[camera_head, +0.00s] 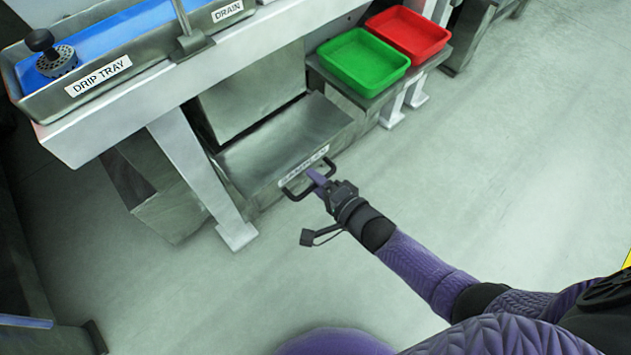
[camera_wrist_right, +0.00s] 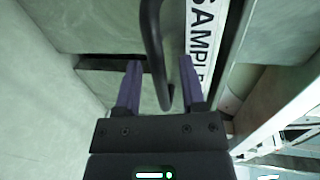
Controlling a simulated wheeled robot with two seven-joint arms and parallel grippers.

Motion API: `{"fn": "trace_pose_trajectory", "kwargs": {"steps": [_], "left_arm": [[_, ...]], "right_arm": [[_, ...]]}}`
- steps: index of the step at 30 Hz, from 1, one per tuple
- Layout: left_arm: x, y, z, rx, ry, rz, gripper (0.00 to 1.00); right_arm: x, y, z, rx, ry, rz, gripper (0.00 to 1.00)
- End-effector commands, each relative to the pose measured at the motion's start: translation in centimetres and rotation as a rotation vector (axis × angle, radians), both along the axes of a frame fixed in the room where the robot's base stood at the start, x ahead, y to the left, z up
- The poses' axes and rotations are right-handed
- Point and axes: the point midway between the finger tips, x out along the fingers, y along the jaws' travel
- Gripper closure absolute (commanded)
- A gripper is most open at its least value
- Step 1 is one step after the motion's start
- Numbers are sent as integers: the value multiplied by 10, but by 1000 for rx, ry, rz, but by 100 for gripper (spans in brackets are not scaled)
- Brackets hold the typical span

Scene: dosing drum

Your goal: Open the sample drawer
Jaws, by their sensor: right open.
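The sample drawer is low on the grey metal machine; its front carries a white label (camera_head: 303,163), partly hidden, reading "SAMPL" in the right wrist view (camera_wrist_right: 203,35). A black bar handle (camera_head: 292,191) stands out from the drawer front. My right gripper (camera_head: 318,178) is at this handle. In the right wrist view, the right gripper's (camera_wrist_right: 160,78) two purple fingers are apart, and the handle (camera_wrist_right: 154,40) passes between them without visible grip. My left gripper is not in view.
A green tray (camera_head: 362,62) and a red tray (camera_head: 408,32) sit on a shelf right of the drawer. A drip tray (camera_head: 105,78) with a black-knobbed part (camera_head: 52,58) is above left. A support leg (camera_head: 205,175) stands left of the drawer. The floor (camera_head: 500,170) at right is clear.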

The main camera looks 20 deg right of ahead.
Motion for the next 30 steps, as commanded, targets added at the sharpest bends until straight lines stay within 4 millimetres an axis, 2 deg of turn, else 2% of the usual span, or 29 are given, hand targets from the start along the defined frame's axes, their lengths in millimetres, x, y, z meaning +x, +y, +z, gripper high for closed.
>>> {"fn": "trace_pose_trajectory", "kwargs": {"steps": [9,16,30], "left_arm": [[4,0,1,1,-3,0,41],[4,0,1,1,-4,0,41],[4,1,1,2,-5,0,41]], "right_arm": [[2,1,0,0,0,0,51],[1,1,0,0,0,0,99],[1,1,0,0,1,0,100]]}}
